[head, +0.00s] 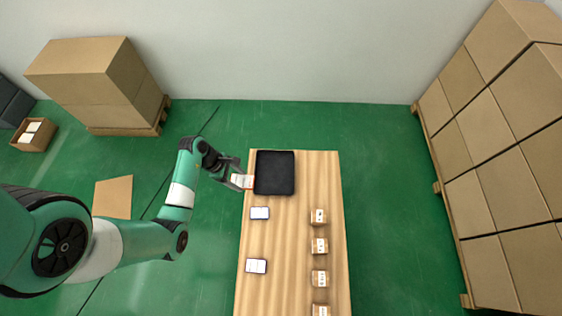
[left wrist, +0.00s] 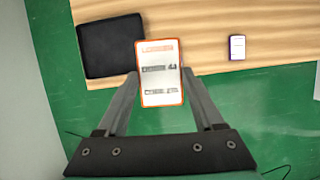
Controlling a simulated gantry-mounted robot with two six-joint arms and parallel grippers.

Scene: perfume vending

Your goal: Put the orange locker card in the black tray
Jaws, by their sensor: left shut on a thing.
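The orange-edged locker card (left wrist: 160,73) has a white face with lines of print. It is held between the two fingers of my left gripper (left wrist: 160,95), which is shut on it. In the head view the card (head: 247,182) shows at the left edge of the table, by the tray's left side. The black tray (head: 274,173) lies at the far end of the wooden table and looks empty. It also shows in the left wrist view (left wrist: 110,48), to the left of the card. My right gripper is not in view.
Several small boxes (head: 319,246) stand in a row along the right side. The wood (head: 290,230) between is clear. Stacked cartons (head: 500,150) stand far right.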

